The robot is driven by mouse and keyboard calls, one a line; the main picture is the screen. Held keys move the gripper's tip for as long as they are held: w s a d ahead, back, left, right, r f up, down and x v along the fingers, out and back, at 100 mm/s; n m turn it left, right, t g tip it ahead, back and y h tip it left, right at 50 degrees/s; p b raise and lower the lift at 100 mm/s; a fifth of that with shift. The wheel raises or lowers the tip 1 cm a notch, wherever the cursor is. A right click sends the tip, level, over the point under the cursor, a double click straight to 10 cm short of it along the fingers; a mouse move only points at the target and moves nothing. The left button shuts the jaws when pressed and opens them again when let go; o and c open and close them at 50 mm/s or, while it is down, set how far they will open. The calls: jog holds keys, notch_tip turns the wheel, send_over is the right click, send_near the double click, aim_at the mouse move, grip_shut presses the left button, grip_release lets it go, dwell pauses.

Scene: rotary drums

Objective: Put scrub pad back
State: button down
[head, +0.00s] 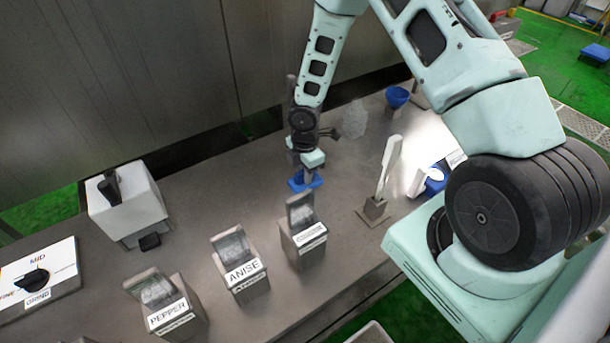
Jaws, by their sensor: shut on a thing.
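My gripper (308,171) is in the head view, at the middle of the counter behind the labelled bins. It points down and is shut on a flat blue piece, which I take to be the scrub pad (298,184). The pad is at or just above the counter surface; I cannot tell whether it touches. The fingertips are small and partly hidden by the wrist.
Bins labelled PEPPER (168,316) and ANISE (243,272), and a third bin (304,248), line the front. A white upright tool (389,160) stands in a metal holder (375,208). A blue bowl (398,97) is behind. A white machine (127,207) stands left.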

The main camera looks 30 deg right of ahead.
jog(key=shift+f, duration=0.8)
jog(key=shift+f, duration=0.2)
jog(key=c, duration=1.3)
grip_release()
notch_tip(320, 180, up, 12)
jog(key=shift+r+b, duration=0.1)
jog(key=shift+b, duration=0.45)
jog(key=s+a+r+m, duration=0.3)
jog(key=s+a+r, duration=0.3)
jog(key=s, duration=0.2)
jog(key=s+a+r+m, duration=0.4)
jog(key=s+a+r, duration=0.2)
jog(key=s, duration=0.3)
jog(key=s+a+r+m, duration=0.3)
jog(key=s+a+r, duration=0.3)
jog(key=s+a, duration=0.1)
jog(key=shift+s+a+r+y, duration=0.1)
jog(key=shift+s+y, duration=0.05)
jog(key=shift+s, duration=0.3)
jog(key=shift+s+r+y, duration=0.1)
jog(key=shift+s+y, duration=0.05)
jog(key=shift+s, duration=0.3)
